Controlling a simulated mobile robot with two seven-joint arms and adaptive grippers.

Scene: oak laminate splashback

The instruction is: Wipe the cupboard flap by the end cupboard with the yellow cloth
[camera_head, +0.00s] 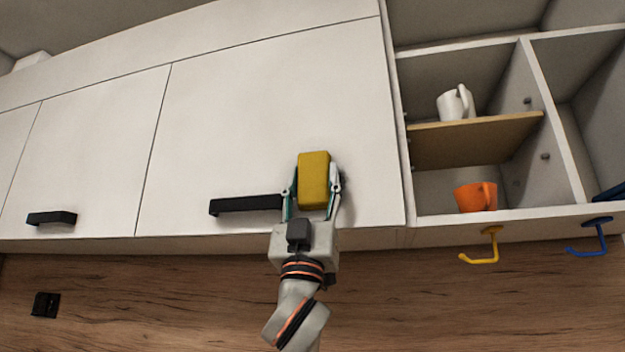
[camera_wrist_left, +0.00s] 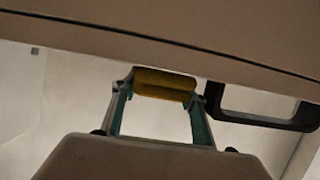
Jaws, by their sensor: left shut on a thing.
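The yellow cloth (camera_head: 314,180) is a folded, block-like pad. My left gripper (camera_head: 313,190) is shut on it, with a finger on each side. The cloth is in front of the lower right part of the white cupboard flap (camera_head: 270,110), just right of the flap's black handle (camera_head: 244,205). In the left wrist view the cloth (camera_wrist_left: 165,84) lies between the fingertips, close to the white panel; I cannot tell whether it touches. The black handle (camera_wrist_left: 262,118) is at its right there. My right gripper is not in view.
Right of the flap is an open shelf unit (camera_head: 408,150) with a white mug (camera_head: 455,105) and an orange mug (camera_head: 475,197). A yellow hook (camera_head: 484,260) and a blue hook (camera_head: 588,252) hang below. Another flap (camera_head: 95,150) with a black handle (camera_head: 52,218) is on the left.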

